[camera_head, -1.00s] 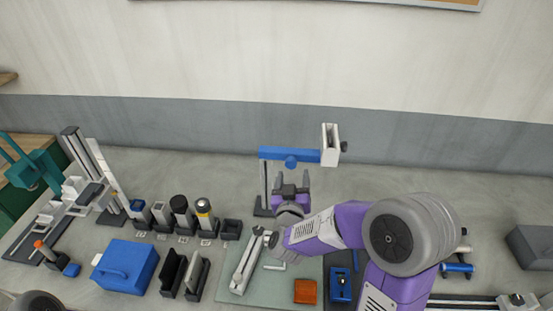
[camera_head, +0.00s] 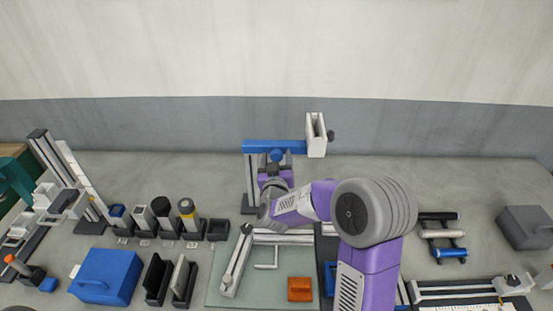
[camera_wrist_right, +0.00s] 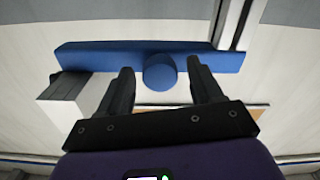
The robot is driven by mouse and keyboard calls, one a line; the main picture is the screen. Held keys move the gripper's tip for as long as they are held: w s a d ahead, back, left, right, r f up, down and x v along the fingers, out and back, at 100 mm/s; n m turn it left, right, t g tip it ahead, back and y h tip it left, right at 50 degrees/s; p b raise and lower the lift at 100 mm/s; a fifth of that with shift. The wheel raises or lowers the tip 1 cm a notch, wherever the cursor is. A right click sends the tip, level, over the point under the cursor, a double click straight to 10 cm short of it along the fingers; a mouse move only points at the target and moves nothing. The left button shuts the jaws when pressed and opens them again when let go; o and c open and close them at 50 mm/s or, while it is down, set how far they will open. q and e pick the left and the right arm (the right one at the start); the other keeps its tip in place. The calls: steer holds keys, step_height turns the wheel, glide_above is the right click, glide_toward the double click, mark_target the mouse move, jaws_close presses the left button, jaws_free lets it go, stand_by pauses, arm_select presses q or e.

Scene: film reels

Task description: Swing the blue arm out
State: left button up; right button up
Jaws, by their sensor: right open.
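The blue arm (camera_head: 292,146) sits level on top of a grey post (camera_head: 248,181), with a white block (camera_head: 316,136) at its right end. A round blue knob (camera_head: 276,155) sticks out from its near side. My right gripper (camera_head: 275,166) is open in front of the arm, just at the knob. In the right wrist view, the blue knob (camera_wrist_right: 160,72) lies between the open fingers of the right gripper (camera_wrist_right: 160,85), with space on both sides. The blue arm (camera_wrist_right: 95,55) runs behind the fingertips. My left gripper is not in view.
A green mat (camera_head: 225,285) with a grey linkage and an orange block (camera_head: 300,288) lies below my right arm. A blue box (camera_head: 106,276) and several small holders stand to the left. A grey box (camera_head: 525,228) stands at far right.

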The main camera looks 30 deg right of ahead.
steer(key=shift+w, duration=0.1)
jaws_close()
stand_by(0.3)
